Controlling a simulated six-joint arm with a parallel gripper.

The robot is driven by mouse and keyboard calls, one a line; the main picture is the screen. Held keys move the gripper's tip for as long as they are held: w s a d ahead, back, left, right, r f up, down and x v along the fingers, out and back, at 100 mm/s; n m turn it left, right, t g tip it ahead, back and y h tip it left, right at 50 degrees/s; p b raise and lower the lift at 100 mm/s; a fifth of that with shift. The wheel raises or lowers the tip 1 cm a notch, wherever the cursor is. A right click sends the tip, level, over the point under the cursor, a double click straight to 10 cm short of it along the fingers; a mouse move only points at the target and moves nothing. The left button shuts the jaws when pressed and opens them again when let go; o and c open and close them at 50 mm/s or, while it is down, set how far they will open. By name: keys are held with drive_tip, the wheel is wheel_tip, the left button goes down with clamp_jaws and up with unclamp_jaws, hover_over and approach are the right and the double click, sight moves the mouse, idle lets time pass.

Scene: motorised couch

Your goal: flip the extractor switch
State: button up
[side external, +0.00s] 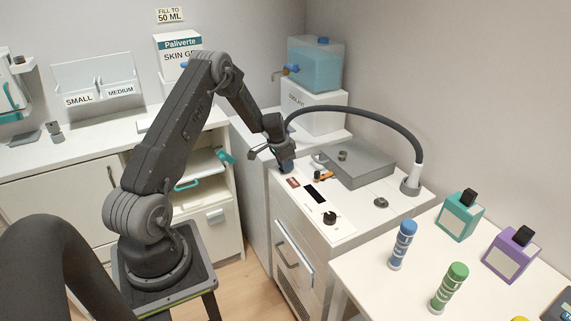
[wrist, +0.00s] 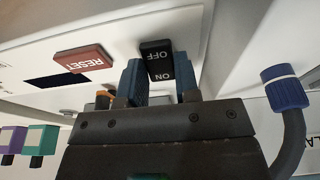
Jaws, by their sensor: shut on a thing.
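In the wrist view, a black rocker switch (wrist: 157,61) marked OFF and ON stands on the white control panel (wrist: 111,27). I take it as the extractor switch, though no extractor label shows. My gripper (wrist: 160,90) has its two blue fingertips on either side of the switch and is shut on it. The OFF end shows beyond the fingertips, and the ON end lies nearer my gripper body. In the side view, my gripper (side external: 287,166) is down at the back left of the panel (side external: 327,233) and hides the switch.
A red RESET button (wrist: 83,59) and a dark display (side external: 315,194) sit beside the switch. A black knob (side external: 330,217) is nearer the panel's front. A grey box lid (side external: 358,165) and a black hose (side external: 375,118) stand close on the right. A blue-capped hose (wrist: 285,88) is near my gripper.

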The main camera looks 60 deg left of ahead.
drive_tip(key=o, duration=0.9)
drive_tip(key=v, duration=1.4)
